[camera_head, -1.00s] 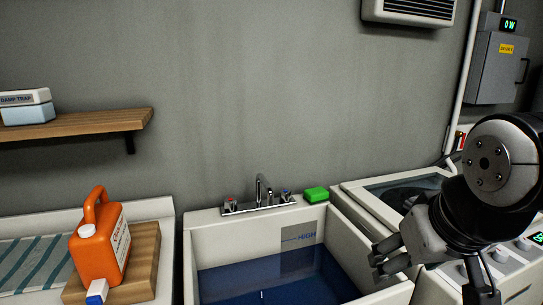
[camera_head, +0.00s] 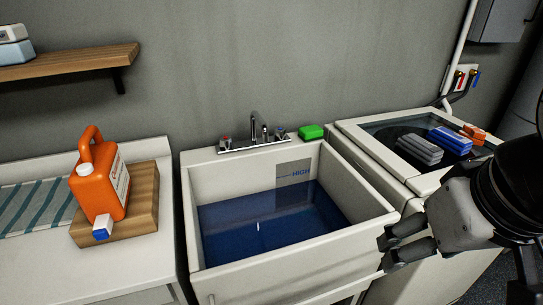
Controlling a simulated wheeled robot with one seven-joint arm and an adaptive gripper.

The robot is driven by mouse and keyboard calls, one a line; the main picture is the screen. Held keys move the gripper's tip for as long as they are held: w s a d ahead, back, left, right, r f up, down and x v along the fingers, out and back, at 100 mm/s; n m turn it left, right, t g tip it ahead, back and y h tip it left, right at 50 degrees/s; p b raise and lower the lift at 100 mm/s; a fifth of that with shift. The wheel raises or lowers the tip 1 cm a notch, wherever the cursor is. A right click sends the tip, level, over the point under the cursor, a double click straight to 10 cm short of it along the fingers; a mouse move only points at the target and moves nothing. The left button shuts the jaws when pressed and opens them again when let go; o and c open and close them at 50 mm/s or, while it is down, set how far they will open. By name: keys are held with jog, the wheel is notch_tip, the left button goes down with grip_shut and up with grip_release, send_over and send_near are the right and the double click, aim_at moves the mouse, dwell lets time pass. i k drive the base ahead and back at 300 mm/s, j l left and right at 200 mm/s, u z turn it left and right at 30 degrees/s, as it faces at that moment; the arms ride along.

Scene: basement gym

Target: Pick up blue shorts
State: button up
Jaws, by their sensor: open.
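A blue folded item (camera_head: 452,138), which may be the blue shorts, lies on top of the washer at the right. A grey folded bundle (camera_head: 420,149) is beside it on the left, and an orange folded item (camera_head: 474,133) is on the right. They look like cloth, but I cannot tell exactly what each one is. My gripper (camera_head: 384,250) is open and empty, pointing left at the sink's right front rim. It is in front of and below the washer top, well apart from the blue item.
A sink (camera_head: 193,222) with blue water stands in the middle, with a tap (camera_head: 254,128) and a green block (camera_head: 311,132) at its back rim. An orange jug (camera_head: 97,185) stands on a wooden block (camera_head: 146,198) at the left. A shelf (camera_head: 70,63) hangs above.

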aim_at(459, 145)
jog(key=z, duration=0.85)
jog(key=i+l+u, duration=0.1)
jog(key=l, duration=0.25)
jog(key=i+l+u, duration=0.15)
jog(key=i+l, duration=0.2)
jog(key=i+l+u, duration=0.1)
jog(key=l, duration=0.3)
jog(key=i+l+u, duration=0.1)
jog(key=i+l, duration=0.15)
jog(key=l, duration=0.2)
jog(key=i+l+u, duration=0.1)
jog(key=l, duration=0.3)
jog(key=i+l+u, duration=0.15)
jog(key=l, duration=0.3)
jog(key=i+l+u, duration=0.1)
jog(key=l, duration=0.35)
jog(key=i+l+u, duration=0.1)
jog(key=l, duration=0.35)
jog(key=i, duration=0.1)
